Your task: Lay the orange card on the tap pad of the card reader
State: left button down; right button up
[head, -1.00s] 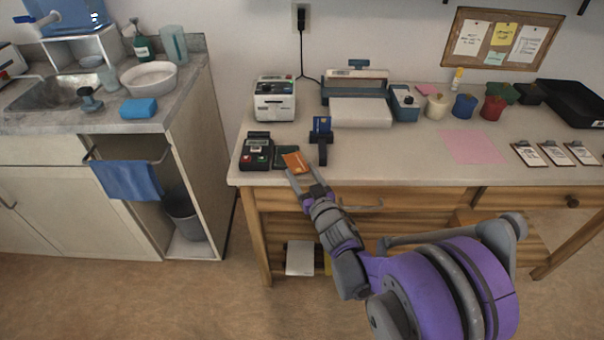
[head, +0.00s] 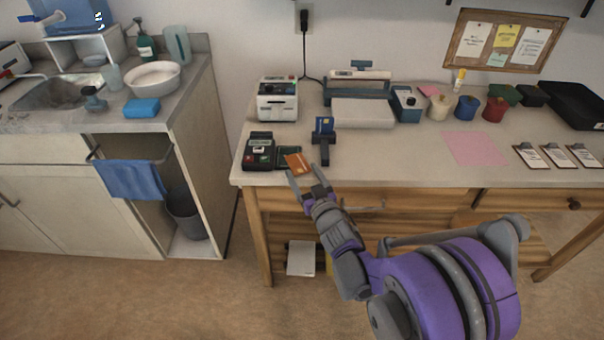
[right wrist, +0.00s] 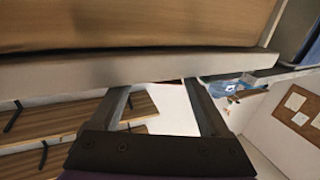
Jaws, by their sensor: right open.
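The orange card (head: 298,163) is near the front left edge of the desk, at the right side of the dark tap pad (head: 288,152). One side appears to overlap the pad's edge; whether it lies flat or tilted is hard to tell. The black card reader (head: 259,150) stands left of the pad. My right gripper (head: 306,173) is open at the desk's front edge, its fingertips close to the card's near side. In the right wrist view the open fingers (right wrist: 165,90) show apart, and the card cannot be made out. My left gripper is out of view.
A black holder (head: 321,145) with a blue card (head: 324,124) stands just right of the orange card. A white machine (head: 277,100) is behind the reader. A pink sheet (head: 475,148) lies farther right. The desktop between holder and sheet is clear.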

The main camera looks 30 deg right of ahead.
jog(key=s+a, duration=0.2)
jog(key=s, duration=1)
jog(key=s+a+f+n+g+y, duration=0.1)
jog(key=s+a+f+g, duration=0.3)
jog(key=s, duration=0.5)
jog(key=s+a+f+g+y, duration=0.1)
jog(key=s+a+f+g, duration=0.2)
jog(key=s+a+g, duration=0.5)
jog(key=shift+s+a+f+n+g+y+p, duration=0.35)
jog(key=shift+s+a+n+g+y+p, duration=0.05)
jog(key=shift+s+g, duration=0.35)
